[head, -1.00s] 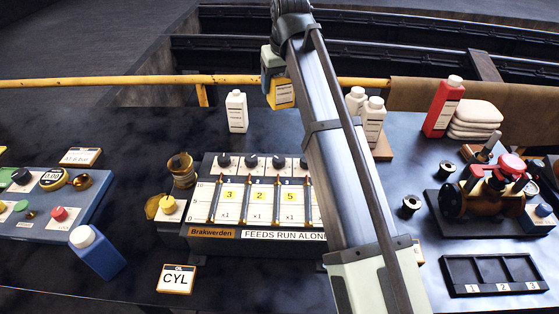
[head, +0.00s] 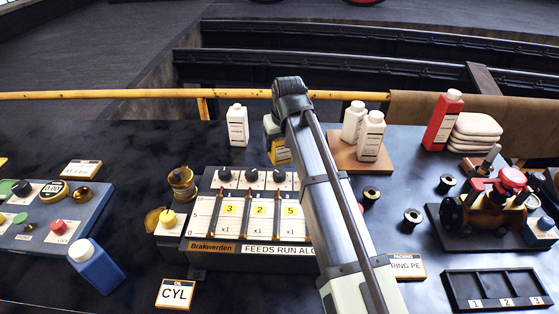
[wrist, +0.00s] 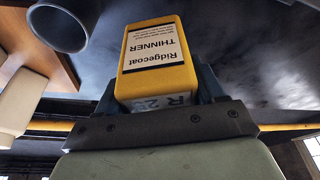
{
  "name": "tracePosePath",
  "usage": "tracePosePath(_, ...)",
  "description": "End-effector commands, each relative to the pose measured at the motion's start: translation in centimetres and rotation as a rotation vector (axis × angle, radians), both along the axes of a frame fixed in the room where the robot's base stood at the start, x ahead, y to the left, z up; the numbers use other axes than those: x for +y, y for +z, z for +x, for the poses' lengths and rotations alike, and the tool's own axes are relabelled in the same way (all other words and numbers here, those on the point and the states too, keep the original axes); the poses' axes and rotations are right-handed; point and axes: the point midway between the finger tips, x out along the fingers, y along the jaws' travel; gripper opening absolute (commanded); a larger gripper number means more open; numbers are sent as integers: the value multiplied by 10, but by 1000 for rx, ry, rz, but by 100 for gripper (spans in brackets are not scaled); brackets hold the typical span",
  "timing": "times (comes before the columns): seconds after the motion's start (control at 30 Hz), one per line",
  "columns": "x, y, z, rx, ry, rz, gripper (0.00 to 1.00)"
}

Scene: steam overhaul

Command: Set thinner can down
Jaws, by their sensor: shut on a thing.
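The thinner can is yellow with a white, black-printed label and fills the middle of the wrist view (wrist: 158,60), where it appears upside down. My gripper (wrist: 160,95) is shut on it, with a dark finger on each side. In the head view the can (head: 280,154) shows just behind the feed panel, beside my arm, with my gripper (head: 272,128) at its upper part. Its lower edge is near the panel's back edge. I cannot tell whether the can touches the bench.
The feed panel (head: 216,216) stands in front of the can. A white bottle (head: 237,126) stands left of it. Two white bottles (head: 370,138) stand on a wooden board (head: 343,155) to the right. A red bottle (head: 443,122) is farther right. Dark bench between the left bottle and can is clear.

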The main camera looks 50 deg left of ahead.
Motion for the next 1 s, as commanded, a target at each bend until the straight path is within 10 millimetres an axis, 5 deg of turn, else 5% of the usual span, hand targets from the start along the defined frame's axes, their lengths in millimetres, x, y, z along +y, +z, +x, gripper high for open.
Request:
tracePosePath(0.53, 0, -59, 0, 0, 0, 0, 26)
tracePosePath(1.0, 0, -66, 0, 0, 0, 1, 26)
